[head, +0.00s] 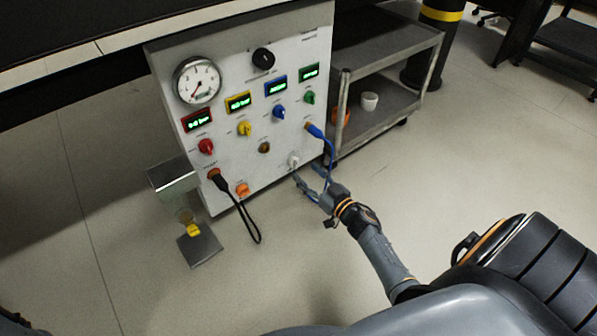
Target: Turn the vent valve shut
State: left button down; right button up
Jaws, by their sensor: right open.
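The white instrument panel (232,163) carries several knobs, and its labels are too small to read, so I cannot tell for sure which one is the vent valve. A small white knob (293,161) sits low on the right side of the panel. My right gripper (308,181) is open, its fingers pointing at the panel just below and right of this white knob. I cannot tell whether a fingertip touches it. My left gripper does not show.
A blue cable (329,148) hangs from the panel close to my right gripper. A black cable (241,212) loops below the panel. Red (206,146), yellow (244,129), blue (279,112) and green (309,98) knobs sit higher. A grey cart (385,48) stands to the right.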

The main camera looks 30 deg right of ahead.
aim_at(297, 164)
jog(key=w+b, duration=0.1)
jog(key=w, duration=0.4)
jog(key=shift+a+b, duration=0.2)
jog(key=shift+b, duration=0.2)
grip_shut()
